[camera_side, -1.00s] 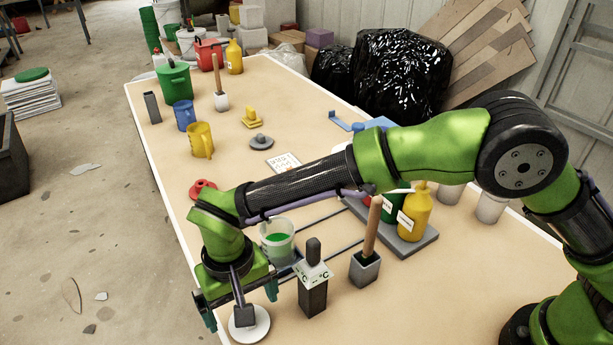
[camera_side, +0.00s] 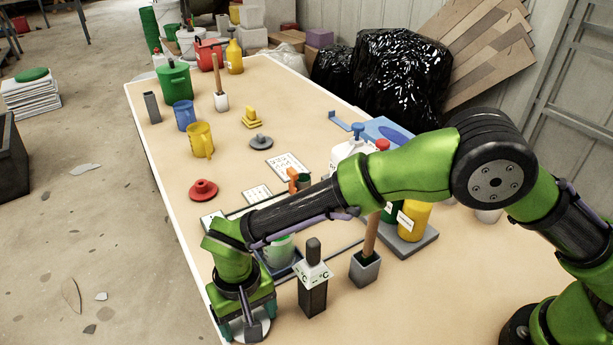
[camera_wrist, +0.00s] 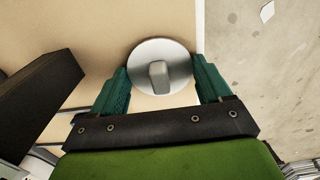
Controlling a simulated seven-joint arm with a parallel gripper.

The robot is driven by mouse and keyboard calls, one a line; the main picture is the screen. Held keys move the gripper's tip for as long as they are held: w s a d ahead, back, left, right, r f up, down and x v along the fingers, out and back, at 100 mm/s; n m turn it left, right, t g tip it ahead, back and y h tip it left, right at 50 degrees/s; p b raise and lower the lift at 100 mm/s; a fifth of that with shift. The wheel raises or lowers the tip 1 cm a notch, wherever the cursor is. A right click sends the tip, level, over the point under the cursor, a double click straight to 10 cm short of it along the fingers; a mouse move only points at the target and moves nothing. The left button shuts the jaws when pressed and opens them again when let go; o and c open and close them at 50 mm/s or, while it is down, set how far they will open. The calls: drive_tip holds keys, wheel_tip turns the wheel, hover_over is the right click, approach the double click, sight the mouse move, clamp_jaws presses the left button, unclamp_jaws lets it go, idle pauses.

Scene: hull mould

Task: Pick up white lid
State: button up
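The white lid (camera_wrist: 143,55) is a round pale disc with a grey block handle (camera_wrist: 159,74), lying on the table near its edge. In the side view the lid (camera_side: 265,326) shows only partly at the near left, behind my gripper. My gripper (camera_wrist: 160,88) is open in the wrist view, with one teal finger on each side of the lid's handle and gaps to it. In the side view my gripper (camera_side: 247,322) is low over the lid. I cannot tell how far the fingertips are above the table.
A dark post with a white temperature label (camera_side: 313,290) stands right of my gripper. A bucket with green contents (camera_side: 279,250) stands behind it, and a wooden-handled tool in a grey holder (camera_side: 366,268) farther right. The table edge (camera_side: 190,245) is close on the left.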

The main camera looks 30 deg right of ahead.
drive_tip(key=shift+c, duration=0.6)
wheel_tip(320, 180, up, 9)
drive_tip(key=shift+w+d+r, duration=0.1)
drive_tip(key=shift+w, duration=0.05)
drive_tip(key=w+d+r, duration=0.6)
drive_tip(key=w+d, duration=0.4)
drive_tip(key=d, duration=0.1)
drive_tip(key=shift+s+d+f, duration=0.15)
drive_tip(key=shift+f, duration=2.4)
drive_tip(key=shift+f, duration=0.4)
drive_tip(key=o, duration=1)
